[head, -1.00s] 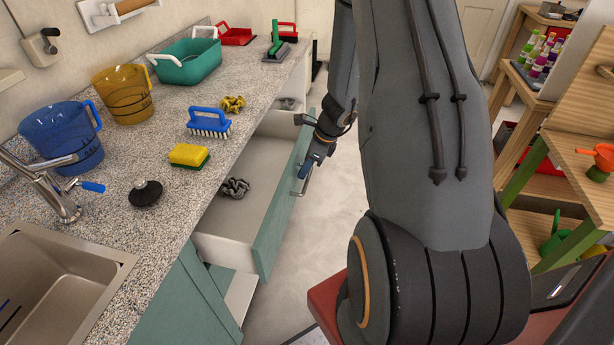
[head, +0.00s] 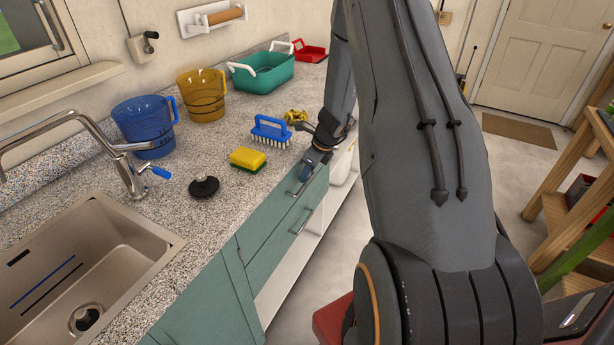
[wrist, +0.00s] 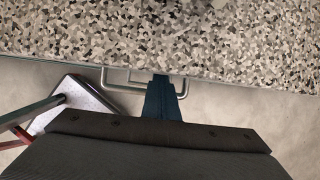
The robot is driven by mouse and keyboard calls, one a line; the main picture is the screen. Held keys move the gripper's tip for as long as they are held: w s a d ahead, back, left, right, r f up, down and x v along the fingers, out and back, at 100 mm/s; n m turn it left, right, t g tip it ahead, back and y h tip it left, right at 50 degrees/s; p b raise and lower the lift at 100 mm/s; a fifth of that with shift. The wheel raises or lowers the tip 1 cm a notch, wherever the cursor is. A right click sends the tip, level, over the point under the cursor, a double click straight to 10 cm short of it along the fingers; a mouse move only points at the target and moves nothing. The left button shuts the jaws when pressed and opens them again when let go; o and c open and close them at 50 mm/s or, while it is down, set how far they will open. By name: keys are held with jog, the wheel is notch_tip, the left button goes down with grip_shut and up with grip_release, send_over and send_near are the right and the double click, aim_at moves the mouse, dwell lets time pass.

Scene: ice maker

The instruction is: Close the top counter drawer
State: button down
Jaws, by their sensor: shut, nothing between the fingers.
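The top counter drawer (head: 285,218) has a green front and now lies close under the counter edge in the head view, with its inside no longer visible. I cannot tell whether it is fully flush. A metal bar handle shows in the wrist view (wrist: 110,84), just off the counter edge. My gripper (head: 305,173) is at the upper part of the drawer front in the head view. In the wrist view its shut, dark blue fingers (wrist: 163,88) overlap the handle's span, with nothing held. Whether they touch the front is unclear.
A sink (head: 85,265) is at left.

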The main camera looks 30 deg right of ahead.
jog(key=p+v, duration=0.8)
jog(key=v, duration=0.2)
jog(key=s+a+r+n+g+b, duration=0.1)
jog(key=s+a+r+n+b, duration=0.3)
jog(key=a+n, duration=0.35)
jog(key=s+a+r+n+g+b, duration=0.1)
jog(key=s+a+r+n+b, duration=0.1)
jog(key=s+a+r+n, duration=0.4)
jog(key=s+a+n+h+b, duration=0.2)
jog(key=s+a+n, duration=0.5)
jog(key=s+n, duration=0.5)
jog(key=n+b, duration=0.1)
jog(key=n, duration=0.2)
jog(key=shift+a+n, duration=0.2)
jog(key=shift+n, duration=0.15)
jog(key=shift+s+f, duration=0.1)
jog(key=shift+f, duration=0.05)
